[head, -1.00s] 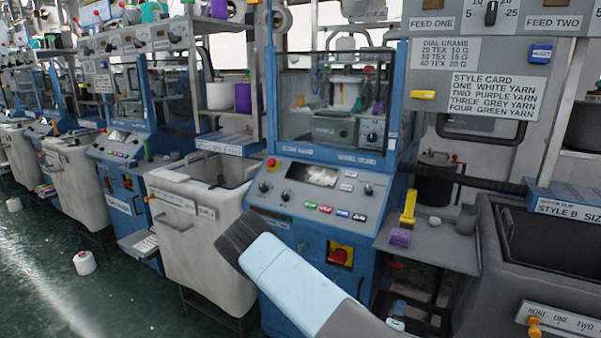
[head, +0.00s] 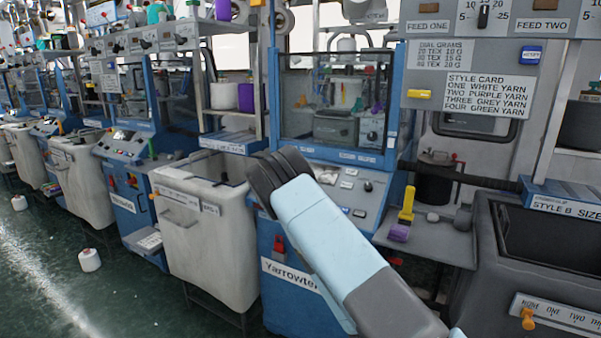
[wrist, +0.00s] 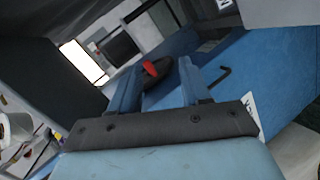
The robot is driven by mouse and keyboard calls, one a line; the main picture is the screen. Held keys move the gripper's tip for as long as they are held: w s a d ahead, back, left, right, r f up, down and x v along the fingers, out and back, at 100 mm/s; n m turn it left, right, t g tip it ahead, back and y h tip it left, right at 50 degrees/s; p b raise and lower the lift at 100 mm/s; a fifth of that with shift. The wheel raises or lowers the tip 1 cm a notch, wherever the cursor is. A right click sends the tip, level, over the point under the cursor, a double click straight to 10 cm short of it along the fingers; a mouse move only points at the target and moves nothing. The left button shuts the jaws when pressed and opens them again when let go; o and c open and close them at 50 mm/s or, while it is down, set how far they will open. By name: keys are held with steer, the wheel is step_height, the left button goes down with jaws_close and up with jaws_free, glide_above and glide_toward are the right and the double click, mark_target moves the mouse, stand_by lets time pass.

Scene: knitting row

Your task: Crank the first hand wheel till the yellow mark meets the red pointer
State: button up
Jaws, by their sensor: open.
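My gripper (head: 272,172) is in front of the control panel of the nearest blue machine (head: 285,312). In the wrist view my gripper (wrist: 158,72) is open, its two blue fingers spread with nothing held. A dark rounded part (wrist: 166,88) with a red piece (wrist: 151,68) shows beyond and between the fingers; I cannot tell whether it is the hand wheel or whether it touches them. In the head view a red piece (head: 279,246) sits on the machine's front, left of my arm. I cannot make out a yellow mark meeting a red pointer. My arm hides part of the front.
A pale bin (head: 205,240) stands close left of the machine. At right are a grey shelf with a yellow-and-purple tool (head: 404,214) and a dark grey bin (head: 490,262).

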steer(key=s+a+r+m+g+y, duration=0.1)
steer(key=a+r+m+g+y, duration=0.25)
steer(key=r, duration=0.85)
steer(key=s+a+r+m+g+y, duration=0.1)
steer(key=a+r+m+y, duration=0.35)
steer(key=r, duration=0.85)
steer(key=s+d+r+n, duration=0.1)
steer(key=s+d+r, duration=0.2)
steer(key=s+r, duration=1.6)
steer(key=shift+s+d+r+g, duration=0.15)
steer(key=shift+s+g, duration=0.2)
steer(key=shift+s, duration=1.45)
